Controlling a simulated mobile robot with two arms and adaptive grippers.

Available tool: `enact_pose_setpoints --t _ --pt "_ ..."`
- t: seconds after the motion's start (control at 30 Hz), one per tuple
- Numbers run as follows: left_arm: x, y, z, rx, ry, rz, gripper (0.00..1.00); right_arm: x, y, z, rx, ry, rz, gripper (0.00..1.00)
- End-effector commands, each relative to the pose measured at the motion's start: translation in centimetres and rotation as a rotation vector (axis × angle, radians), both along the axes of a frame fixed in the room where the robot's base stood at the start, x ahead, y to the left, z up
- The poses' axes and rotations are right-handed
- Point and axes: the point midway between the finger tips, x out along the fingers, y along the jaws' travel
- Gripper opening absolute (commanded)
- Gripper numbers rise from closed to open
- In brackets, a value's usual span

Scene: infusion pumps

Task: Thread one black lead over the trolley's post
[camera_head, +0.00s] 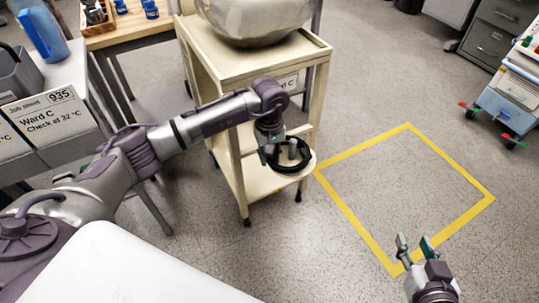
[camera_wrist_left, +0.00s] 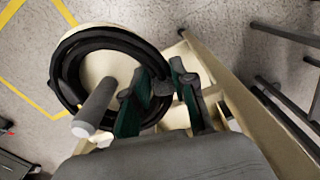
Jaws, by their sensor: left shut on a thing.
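A black lead (camera_wrist_left: 68,68), coiled into a ring, hangs in my left gripper (camera_wrist_left: 160,92), whose green-padded fingers are shut on its near side. The grey post (camera_wrist_left: 98,102) with a white tip rises from the round cream plate (camera_wrist_left: 95,68) on the trolley. In the wrist view the post stands inside the ring's outline and its tip overlaps the ring's edge, so the coil appears to be around it. The head view shows the lead (camera_head: 305,163) and post (camera_head: 292,149) at the cream trolley (camera_head: 240,152). My right gripper (camera_head: 414,246) is open and empty.
A large metallic vessel (camera_head: 260,20) stands on the trolley's top. A yellow floor square (camera_head: 459,222) lies right of the trolley, with bare floor inside. Grey bins with Ward C labels (camera_head: 52,115) are at left. A blue-and-white cart (camera_head: 513,95) stands at far right.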

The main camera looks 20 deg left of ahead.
Motion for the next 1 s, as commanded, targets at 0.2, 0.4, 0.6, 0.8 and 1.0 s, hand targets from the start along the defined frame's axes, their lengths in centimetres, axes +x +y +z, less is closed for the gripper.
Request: enact_pose_setpoints --t 0.2,0.4,0.6,0.8,1.0 --pt "0.0 0.0 0.1 0.0 -0.001 0.0 0.55 0.0 0.0 0.0 0.0 0.001 0.0 0.4" --pt "0.0 0.0 0.0 -0.001 -0.001 0.0 0.55 0.0 0.0 0.0 0.0 0.001 0.0 0.4" --pt "0.1 0.0 1.0 0.0 -0.004 0.0 0.55 0.0 0.0 0.0 0.0 0.001 0.0 0.4" --pt "0.1 0.1 4.8 0.0 -0.006 0.0 0.55 0.0 0.0 0.0 0.0 0.001 0.0 0.4" --pt "0.1 0.0 9.0 0.0 -0.005 0.0 0.55 0.0 0.0 0.0 0.0 0.001 0.0 0.4"
